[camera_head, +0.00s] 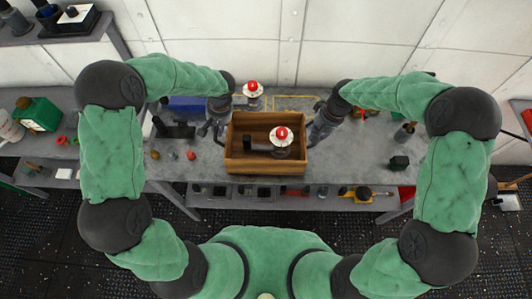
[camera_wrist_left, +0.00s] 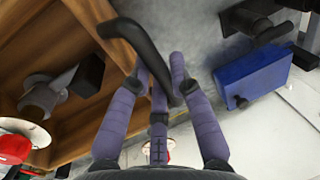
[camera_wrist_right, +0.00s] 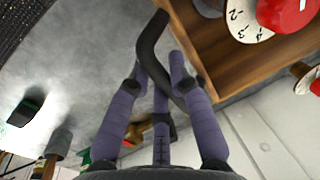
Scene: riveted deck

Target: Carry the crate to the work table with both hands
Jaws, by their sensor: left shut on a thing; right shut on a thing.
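The wooden crate (camera_head: 265,167) is over the grey work table (camera_head: 350,160) in the head view; I cannot tell whether it touches the top. In it lies a dark part with a white dial and red knob (camera_head: 282,135). My left gripper (camera_head: 217,130) is shut on the crate's dark handle at its left side; the handle (camera_wrist_left: 150,50) crosses between the fingers in the left wrist view. My right gripper (camera_head: 314,132) is shut on the handle at the right side; that handle (camera_wrist_right: 152,55) shows in the right wrist view.
A second red-knobbed dial (camera_head: 253,89) stands behind the crate. A blue box (camera_head: 187,105) is at the left back, a small black block (camera_head: 399,163) at the right. Small items lie left of the crate. A shelf below holds several parts. A yellow outline (camera_head: 296,98) marks the table's back.

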